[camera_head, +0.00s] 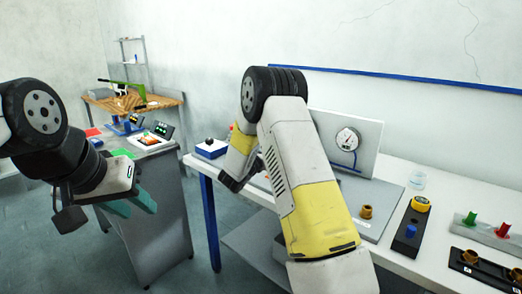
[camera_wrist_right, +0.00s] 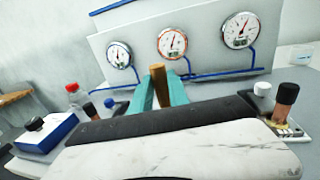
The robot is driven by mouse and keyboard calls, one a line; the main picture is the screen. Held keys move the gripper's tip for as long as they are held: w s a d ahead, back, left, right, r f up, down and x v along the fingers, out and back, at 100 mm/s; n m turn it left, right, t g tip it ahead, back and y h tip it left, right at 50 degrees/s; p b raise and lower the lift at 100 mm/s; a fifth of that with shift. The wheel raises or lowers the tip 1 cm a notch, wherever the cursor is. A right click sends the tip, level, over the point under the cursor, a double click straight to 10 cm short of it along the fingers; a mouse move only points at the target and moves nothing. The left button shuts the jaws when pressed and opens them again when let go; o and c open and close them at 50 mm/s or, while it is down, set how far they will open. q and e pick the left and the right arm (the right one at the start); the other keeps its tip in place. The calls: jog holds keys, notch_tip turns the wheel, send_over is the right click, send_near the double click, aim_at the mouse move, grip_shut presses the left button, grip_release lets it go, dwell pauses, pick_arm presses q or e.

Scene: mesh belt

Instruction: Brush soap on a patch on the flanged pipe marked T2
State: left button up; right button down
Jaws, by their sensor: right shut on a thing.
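My right gripper (camera_wrist_right: 158,95) shows in the right wrist view with its teal fingers shut on a brown, wooden-looking handle (camera_wrist_right: 158,80), perhaps the brush. Its bristles are hidden. In the head view my right arm covers this gripper and what it holds. My left gripper (camera_head: 130,205) is open and empty at the left, beside the grey cabinet. I cannot make out a T2 mark or tell which part is the flanged pipe. A brown and black upright cylinder (camera_wrist_right: 286,100) stands on a small plate at the right of the wrist view, apart from my gripper.
A grey panel with gauges (camera_wrist_right: 172,43) and blue tubing stands behind the right gripper. The white bench (camera_head: 405,262) holds a brass fitting (camera_head: 366,211), a black block (camera_head: 410,228), a clear cup (camera_head: 417,180) and a stand with green and red pegs (camera_head: 488,228). A blue box (camera_head: 210,149) sits at its left end.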

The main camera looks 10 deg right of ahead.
jog(key=shift+w+a, duration=0.5)
jog(key=shift+w, duration=0.1)
dwell(2.1)
jog(key=shift+s, duration=0.1)
jog(key=shift+s+d, duration=0.7)
jog(key=shift+s, duration=0.15)
jog(key=shift+w, duration=0.1)
jog(key=shift+w+a, duration=0.4)
jog(key=shift+w, duration=0.1)
jog(key=shift+d, duration=0.1)
dwell(0.4)
